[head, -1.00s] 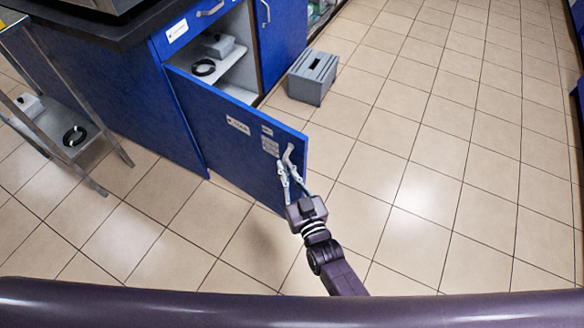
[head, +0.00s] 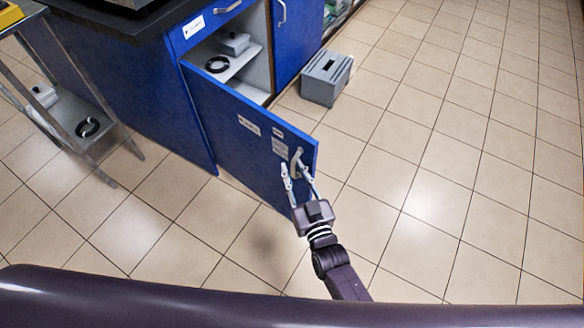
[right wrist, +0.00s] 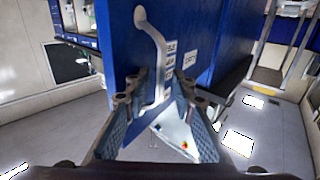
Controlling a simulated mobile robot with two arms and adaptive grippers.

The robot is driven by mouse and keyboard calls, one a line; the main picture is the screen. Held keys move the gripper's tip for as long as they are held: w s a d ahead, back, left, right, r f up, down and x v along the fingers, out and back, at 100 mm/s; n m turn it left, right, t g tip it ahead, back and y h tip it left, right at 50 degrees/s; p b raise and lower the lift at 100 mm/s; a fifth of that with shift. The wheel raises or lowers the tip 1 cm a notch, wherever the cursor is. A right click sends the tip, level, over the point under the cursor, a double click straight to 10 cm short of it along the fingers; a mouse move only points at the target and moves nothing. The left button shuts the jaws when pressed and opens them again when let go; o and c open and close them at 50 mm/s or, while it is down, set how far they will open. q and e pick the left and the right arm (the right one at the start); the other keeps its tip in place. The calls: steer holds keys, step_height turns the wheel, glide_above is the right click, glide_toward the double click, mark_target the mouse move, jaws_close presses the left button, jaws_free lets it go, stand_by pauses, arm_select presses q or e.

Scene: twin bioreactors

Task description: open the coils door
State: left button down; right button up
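The blue coils door (head: 235,125) stands swung wide open from the cabinet in the head view. It bears small labels and a pale bar handle (head: 298,160) near its free edge. In the right wrist view the handle (right wrist: 153,50) stands between the spread fingers. My right gripper (head: 294,172) is open at the handle, its fingers apart on either side; I cannot tell whether either finger touches it. My left gripper is not in view.
A grey crate (head: 325,85) stands on the floor right of the cabinet opening. A metal rack (head: 105,135) with another black coil (head: 87,127) is at the left. The tiled floor right of the door is clear.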

steer(key=v, duration=1.1)
steer(key=shift+s, duration=0.25)
